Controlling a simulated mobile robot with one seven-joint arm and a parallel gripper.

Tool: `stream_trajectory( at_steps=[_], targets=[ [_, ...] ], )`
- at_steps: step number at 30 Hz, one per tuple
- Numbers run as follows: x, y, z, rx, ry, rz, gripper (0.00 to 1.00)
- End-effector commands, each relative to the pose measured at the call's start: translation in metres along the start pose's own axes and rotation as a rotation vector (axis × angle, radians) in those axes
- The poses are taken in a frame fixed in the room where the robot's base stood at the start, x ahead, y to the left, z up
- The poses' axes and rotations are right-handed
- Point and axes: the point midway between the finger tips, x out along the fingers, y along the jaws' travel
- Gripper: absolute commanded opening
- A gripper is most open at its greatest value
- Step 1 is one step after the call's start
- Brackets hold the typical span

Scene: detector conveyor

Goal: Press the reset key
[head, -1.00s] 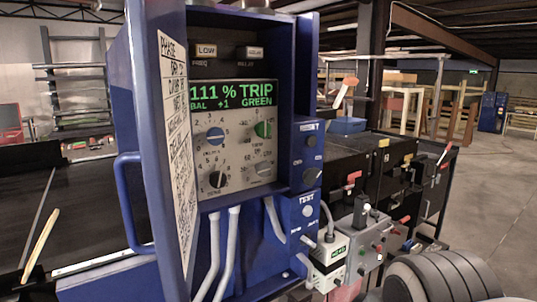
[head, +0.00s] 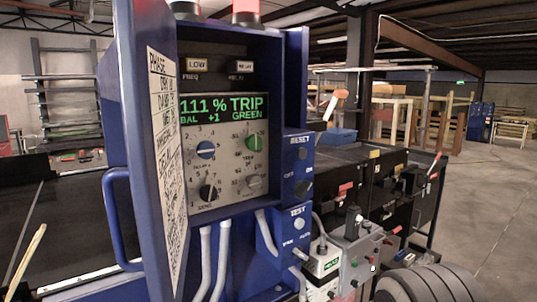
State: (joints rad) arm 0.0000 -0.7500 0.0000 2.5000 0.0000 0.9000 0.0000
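The blue control cabinet (head: 232,41) stands open in the head view, its door at the left. Its green display (head: 226,109) reads "111 % TRIP", "BAL +1" and "GREEN". A small blue box on its right side carries the label RESET (head: 299,140). Below that label is a dark round key (head: 302,156), and lower down a dark knob (head: 302,187). The blue TEST box (head: 297,211) sits below, with a pale round button (head: 299,224).
Knobs (head: 206,150) sit below the display. Grey cables (head: 222,250) hang under the cabinet. A grey box with switches (head: 355,252) stands to the right, before dark machinery (head: 400,190). Open concrete floor (head: 490,200) lies at the far right. A black conveyor belt (head: 60,240) runs at left.

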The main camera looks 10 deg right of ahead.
Motion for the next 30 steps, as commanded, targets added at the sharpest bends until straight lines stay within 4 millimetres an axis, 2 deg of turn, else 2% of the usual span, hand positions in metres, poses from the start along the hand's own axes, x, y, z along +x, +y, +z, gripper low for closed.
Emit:
stream_trajectory(
  at_steps=[1, 5, 6, 30],
  targets=[
    [-0.0002, 0.0, -0.0001, 0.0, 0.0, 0.0, 0.26],
    [-0.0002, 0.0, -0.0001, 0.0, 0.0, 0.0, 0.02],
    [-0.0001, 0.0, -0.0001, 0.0, 0.0, 0.0, 0.0],
    [-0.0001, 0.0, 0.0, 0.0, 0.0, 0.0, 0.0]
  ],
)
